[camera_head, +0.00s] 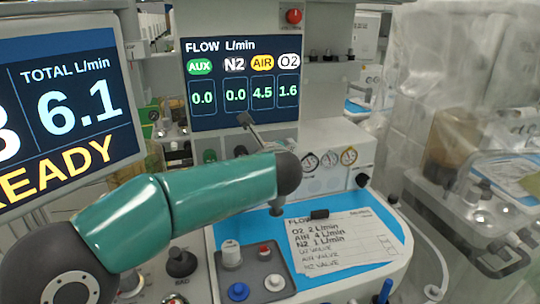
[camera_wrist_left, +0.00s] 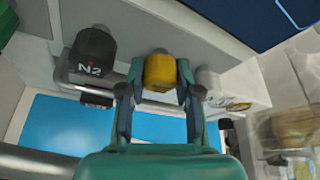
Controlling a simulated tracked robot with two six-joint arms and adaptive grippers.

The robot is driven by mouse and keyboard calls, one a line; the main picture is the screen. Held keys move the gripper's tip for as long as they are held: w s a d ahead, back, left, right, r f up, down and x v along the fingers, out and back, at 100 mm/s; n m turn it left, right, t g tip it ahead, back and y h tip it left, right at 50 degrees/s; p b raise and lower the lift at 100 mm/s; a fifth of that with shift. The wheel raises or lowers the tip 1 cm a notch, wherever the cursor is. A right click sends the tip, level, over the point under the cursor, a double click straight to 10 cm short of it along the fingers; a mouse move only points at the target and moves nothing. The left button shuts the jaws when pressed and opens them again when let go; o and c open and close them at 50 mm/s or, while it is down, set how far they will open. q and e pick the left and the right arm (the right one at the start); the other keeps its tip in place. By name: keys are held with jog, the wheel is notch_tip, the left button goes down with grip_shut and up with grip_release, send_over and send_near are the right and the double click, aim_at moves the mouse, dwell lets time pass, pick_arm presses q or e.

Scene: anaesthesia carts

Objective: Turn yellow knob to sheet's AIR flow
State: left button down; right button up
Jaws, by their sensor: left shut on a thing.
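The yellow knob (camera_wrist_left: 159,72) sits on the panel between a black N2 knob (camera_wrist_left: 92,52) and a whitish knob (camera_wrist_left: 209,84) in the left wrist view. My left gripper (camera_wrist_left: 160,78) has its fingers on both sides of the yellow knob and is shut on it. In the head view my left arm's wrist hides the yellow knob. The flow display (camera_head: 242,84) reads AUX 0.0, N2 0.0, AIR 4.5 and O2 1.6. The handwritten sheet (camera_head: 345,246) reads O2 2, AIR 4 and N2 1 L/min. My right gripper is not in view.
A large screen (camera_head: 70,105) at left shows TOTAL 6.1 and READY. Several gauges (camera_head: 329,159) sit right of my wrist. The blue worktop (camera_head: 378,222) holds the sheet and a black clip. A small block with knobs (camera_head: 250,272) stands at the front.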

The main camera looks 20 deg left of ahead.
pick_arm(q)
jog(key=shift+d+f, duration=0.2)
jog(key=shift+f, duration=0.2)
jog(key=c, duration=1.1)
grip_release()
jog(key=shift+w, duration=0.1)
jog(key=shift+a+r, duration=0.1)
jog(key=shift+r, duration=0.1)
jog(key=v, duration=1.2)
jog(key=shift+f, duration=0.15)
